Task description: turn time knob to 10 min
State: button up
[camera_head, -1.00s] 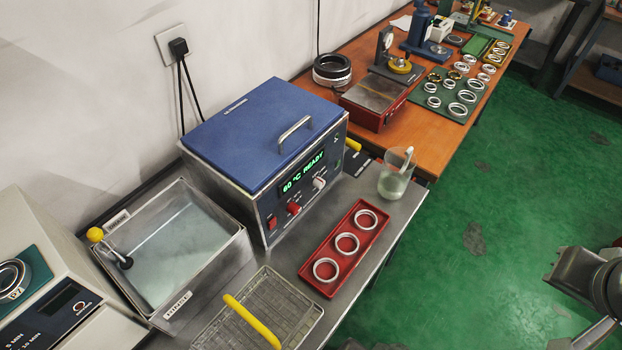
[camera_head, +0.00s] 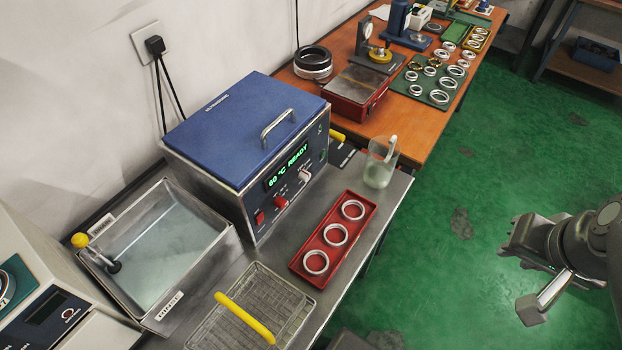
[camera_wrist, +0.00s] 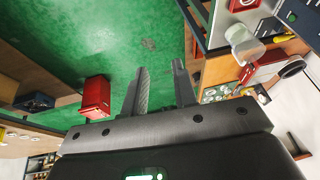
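The blue-lidded ultrasonic bath (camera_head: 238,125) stands on the steel bench, its green display (camera_head: 287,167) reading "60 °C READY". Its front panel has a red knob (camera_head: 281,202), a pale knob (camera_head: 305,177) and a red switch (camera_head: 259,218). The panel labels and pointer marks are too small to read, so I cannot tell which knob is time or its setting. My gripper (camera_wrist: 159,82) is open and empty in the wrist view, its two fingers apart. In the head view my arm is at the right, above the green floor, well away from the panel.
A red tray (camera_head: 302,262) with three rings, a wire basket (camera_head: 205,327) with yellow handle and a beaker (camera_head: 380,163) stand near the bath. An open rinse tank (camera_head: 212,220) is left. The floor between bench and arm looks clear.

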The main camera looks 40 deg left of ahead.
jog(key=o, duration=0.4)
jog(key=a+f+n+g+y, duration=0.1)
jog(key=a+f+g+y, duration=0.3)
jog(key=a+f, duration=0.3)
jog(key=a+g, duration=0.1)
jog(key=a, duration=0.3)
jog(key=shift+w+a+f, duration=0.15)
jog(key=shift+w+f, duration=0.1)
jog(key=m+t+y, duration=0.2)
jog(key=m+y, duration=0.7)
jog(key=y, duration=0.4)
send_near(308, 178)
jog(key=a, duration=0.8)
jog(key=shift+w+a+r, duration=0.15)
jog(key=shift+a, duration=0.25)
jog(key=c, duration=1)
